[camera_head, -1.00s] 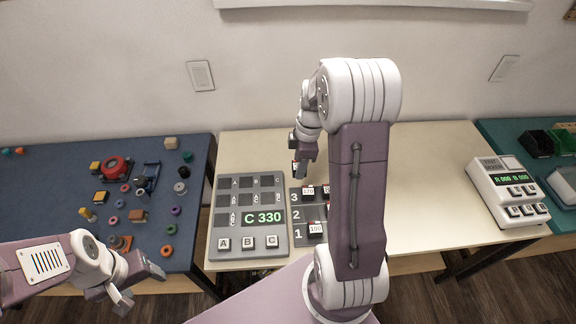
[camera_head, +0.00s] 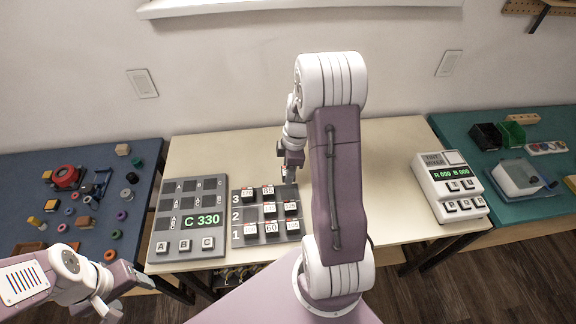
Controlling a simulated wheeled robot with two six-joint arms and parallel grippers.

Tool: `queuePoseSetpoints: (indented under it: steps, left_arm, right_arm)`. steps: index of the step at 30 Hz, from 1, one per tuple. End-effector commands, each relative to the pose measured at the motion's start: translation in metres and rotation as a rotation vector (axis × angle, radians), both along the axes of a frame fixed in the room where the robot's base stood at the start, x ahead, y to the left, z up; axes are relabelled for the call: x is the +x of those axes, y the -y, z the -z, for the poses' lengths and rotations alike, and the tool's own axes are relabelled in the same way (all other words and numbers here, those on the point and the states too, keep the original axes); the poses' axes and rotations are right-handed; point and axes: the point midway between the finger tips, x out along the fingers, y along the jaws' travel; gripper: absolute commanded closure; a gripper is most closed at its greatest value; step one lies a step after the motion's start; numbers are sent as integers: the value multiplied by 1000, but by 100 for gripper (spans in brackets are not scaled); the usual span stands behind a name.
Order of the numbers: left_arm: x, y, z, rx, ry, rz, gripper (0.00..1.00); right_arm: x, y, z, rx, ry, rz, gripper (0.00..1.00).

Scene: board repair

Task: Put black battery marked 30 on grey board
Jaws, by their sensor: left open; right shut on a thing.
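The grey board (camera_head: 163,223) lies on the cream table, with dark slots under A, B and C, a green "C 330" display and three lettered buttons. To its right is a dark rack (camera_head: 237,214) with rows 1, 2 and 3, holding several black batteries with white labels, one reading 60 (camera_head: 271,227). My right gripper (camera_head: 285,180) is shut on a small battery at the far right of row 3. The battery is mostly hidden and its number is unreadable. I cannot tell whether it is clear of the rack. My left gripper (camera_head: 112,301) is open and empty at the lower left.
A blue table (camera_head: 20,180) at left carries loose coloured parts. A white device (camera_head: 447,187) with a green display stands at the right of the cream table (camera_head: 385,150). A teal table (camera_head: 480,122) with bins is further right. My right arm hides part of the middle.

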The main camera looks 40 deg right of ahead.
Motion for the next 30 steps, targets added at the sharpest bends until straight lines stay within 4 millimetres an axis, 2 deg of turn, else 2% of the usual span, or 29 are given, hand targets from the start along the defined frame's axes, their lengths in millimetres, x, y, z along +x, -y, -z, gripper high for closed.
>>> queuePoseSetpoints:
  steps: [8, 22, 25, 30]
  left_arm:
    - [0, 0, 16, 0, 0, 0, 37]
    - [0, 0, 71, 0, -1, 0, 37]
    - [0, 0, 76, 0, -1, 0, 37]
    - [0, 0, 76, 0, 0, 0, 37]
  right_arm:
    - [0, 0, 18, 0, 0, 0, 100]
    - [0, 0, 84, 0, -1, -1, 100]
    - [0, 0, 91, -1, 0, -1, 100]
    - [0, 0, 91, -1, 0, -1, 100]
